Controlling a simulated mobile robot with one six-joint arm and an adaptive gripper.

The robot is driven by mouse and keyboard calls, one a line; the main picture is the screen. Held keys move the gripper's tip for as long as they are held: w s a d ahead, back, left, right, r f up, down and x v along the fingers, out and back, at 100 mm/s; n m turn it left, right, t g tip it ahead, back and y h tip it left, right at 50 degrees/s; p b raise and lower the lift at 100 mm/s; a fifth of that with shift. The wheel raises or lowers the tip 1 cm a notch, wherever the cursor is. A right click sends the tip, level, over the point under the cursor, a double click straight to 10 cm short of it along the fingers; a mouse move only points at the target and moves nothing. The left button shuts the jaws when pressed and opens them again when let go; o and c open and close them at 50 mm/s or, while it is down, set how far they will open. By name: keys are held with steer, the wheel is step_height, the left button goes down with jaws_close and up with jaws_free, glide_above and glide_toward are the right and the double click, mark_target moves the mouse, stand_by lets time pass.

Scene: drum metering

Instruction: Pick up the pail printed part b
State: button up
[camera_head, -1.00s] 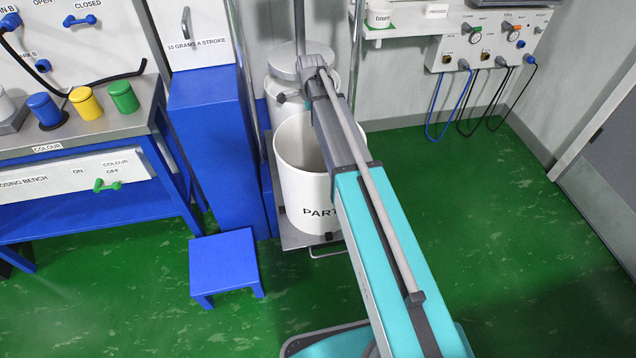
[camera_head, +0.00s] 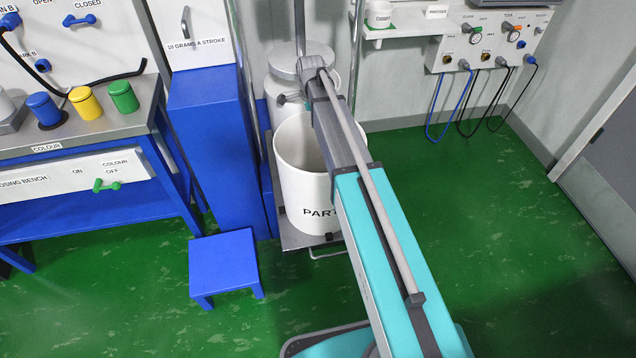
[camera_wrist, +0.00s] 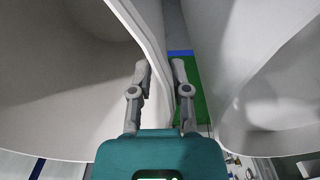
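A large white open pail (camera_head: 300,185) printed "PART" stands upright on a low grey platform in the camera_head view. My arm covers its right side and any letter after "PART". In the wrist view a curved white wall (camera_wrist: 60,95) fills the left, apparently the pail's inside, with its rim running down the middle. My gripper (camera_wrist: 161,66) has its two fingers apart, one on each side of this rim. A gap shows beside the right finger; I cannot tell whether the left finger touches the wall. In the camera_head view the fingers are hidden.
A second white vessel (camera_head: 285,90) with a lid stands close behind the pail. A blue cabinet (camera_head: 215,150) and blue stool (camera_head: 225,265) stand to the left. A wall panel with hoses (camera_head: 490,45) is at the right. The green floor on the right is clear.

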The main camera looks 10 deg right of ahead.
jaws_close()
steer(key=shift+r, duration=0.1)
stand_by(0.7)
